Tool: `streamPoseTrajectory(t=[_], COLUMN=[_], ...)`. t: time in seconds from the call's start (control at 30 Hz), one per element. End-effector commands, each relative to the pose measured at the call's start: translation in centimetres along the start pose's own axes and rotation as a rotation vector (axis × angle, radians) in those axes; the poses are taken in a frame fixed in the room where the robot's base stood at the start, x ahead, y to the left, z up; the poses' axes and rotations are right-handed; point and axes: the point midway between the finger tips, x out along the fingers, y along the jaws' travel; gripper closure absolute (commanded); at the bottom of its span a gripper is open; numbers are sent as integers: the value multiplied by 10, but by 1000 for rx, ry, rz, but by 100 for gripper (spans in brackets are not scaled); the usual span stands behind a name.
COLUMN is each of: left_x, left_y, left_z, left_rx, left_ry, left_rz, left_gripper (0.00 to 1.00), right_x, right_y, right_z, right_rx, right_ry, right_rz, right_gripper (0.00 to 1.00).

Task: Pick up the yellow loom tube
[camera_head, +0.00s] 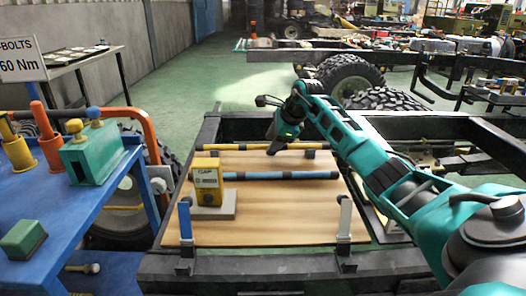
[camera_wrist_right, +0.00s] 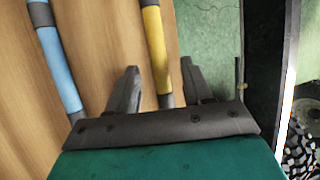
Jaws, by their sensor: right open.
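The yellow loom tube (camera_head: 225,147) lies across the far part of a wooden board (camera_head: 280,215), with dark sections at its ends. In the right wrist view the yellow tube (camera_wrist_right: 155,45) passes between the spread fingers of my right gripper (camera_wrist_right: 160,75). That gripper is open, and I cannot tell whether either finger touches the tube. In the head view my right gripper (camera_head: 275,149) is over the tube's right part and hides some of it. My left gripper is not in view.
A blue tube (camera_head: 285,176) lies parallel, nearer on the board. A yellow gauge box (camera_head: 207,178) stands left of it. The dark chassis frame (camera_head: 290,264) surrounds the board. A blue cart (camera_head: 70,215) stands left.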

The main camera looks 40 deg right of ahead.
Motion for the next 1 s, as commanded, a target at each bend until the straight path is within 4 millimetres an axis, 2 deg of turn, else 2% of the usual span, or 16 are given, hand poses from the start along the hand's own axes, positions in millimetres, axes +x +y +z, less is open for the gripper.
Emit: streamPoseTrajectory(t=[0.1, 0.33, 0.83, 1.0], left_x=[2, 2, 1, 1], left_y=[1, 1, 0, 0], left_z=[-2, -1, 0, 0], left_rx=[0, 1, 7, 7], left_ry=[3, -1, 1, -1], left_rz=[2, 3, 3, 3], left_gripper=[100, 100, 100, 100], right_x=[8, 8, 8, 7], right_y=[0, 0, 0, 0], right_z=[0, 0, 0, 0], right_rx=[-1, -1, -1, -1], right_ry=[-1, 0, 1, 0], right_rz=[-1, -1, 0, -1], right_gripper=[50, 51, 98, 100])
